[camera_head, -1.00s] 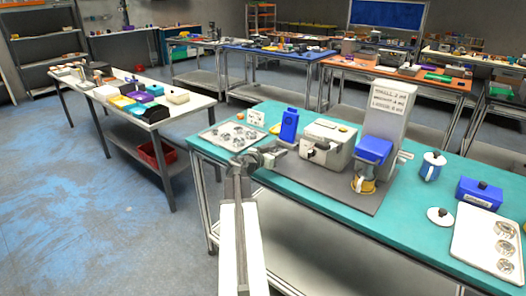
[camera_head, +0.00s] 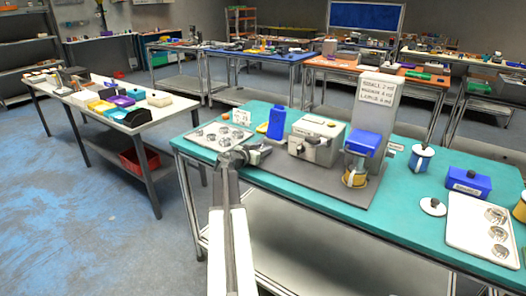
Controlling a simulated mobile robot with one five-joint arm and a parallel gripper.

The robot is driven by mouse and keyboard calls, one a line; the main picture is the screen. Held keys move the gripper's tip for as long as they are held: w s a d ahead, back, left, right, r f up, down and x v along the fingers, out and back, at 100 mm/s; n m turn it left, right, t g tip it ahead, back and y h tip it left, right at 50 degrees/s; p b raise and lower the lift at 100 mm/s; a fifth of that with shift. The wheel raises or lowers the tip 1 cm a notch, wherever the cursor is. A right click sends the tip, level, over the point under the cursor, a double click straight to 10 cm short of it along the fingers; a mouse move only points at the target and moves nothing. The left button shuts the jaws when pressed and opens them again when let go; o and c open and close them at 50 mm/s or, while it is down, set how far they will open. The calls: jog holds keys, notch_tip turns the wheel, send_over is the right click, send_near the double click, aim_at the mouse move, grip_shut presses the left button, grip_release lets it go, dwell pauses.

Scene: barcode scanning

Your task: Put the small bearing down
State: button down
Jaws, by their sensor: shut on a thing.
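My gripper (camera_head: 262,152) is at the left part of the teal table (camera_head: 330,222), at the right edge of a white tray (camera_head: 196,137) and in front of a blue upright block. It is shut on the small bearing, but the bearing is too small and too covered by the jaws to make out. The tray holds several round metal parts. I cannot tell how high the gripper is above the table.
A grey box machine (camera_head: 316,145) and a tall grey stand (camera_head: 377,100) with a blue head (camera_head: 364,142) stand right of my gripper on a dark mat. A blue box (camera_head: 468,183) and a second white tray (camera_head: 462,230) are at the right.

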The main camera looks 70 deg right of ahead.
jog(key=shift+a+f+b, duration=0.15)
jog(key=shift+f+b, duration=0.4)
jog(key=shift+b, duration=0.1)
jog(key=c, duration=0.9)
grip_release()
jog(key=shift+s, duration=0.1)
jog(key=shift+r, duration=0.1)
jog(key=shift+r, duration=0.1)
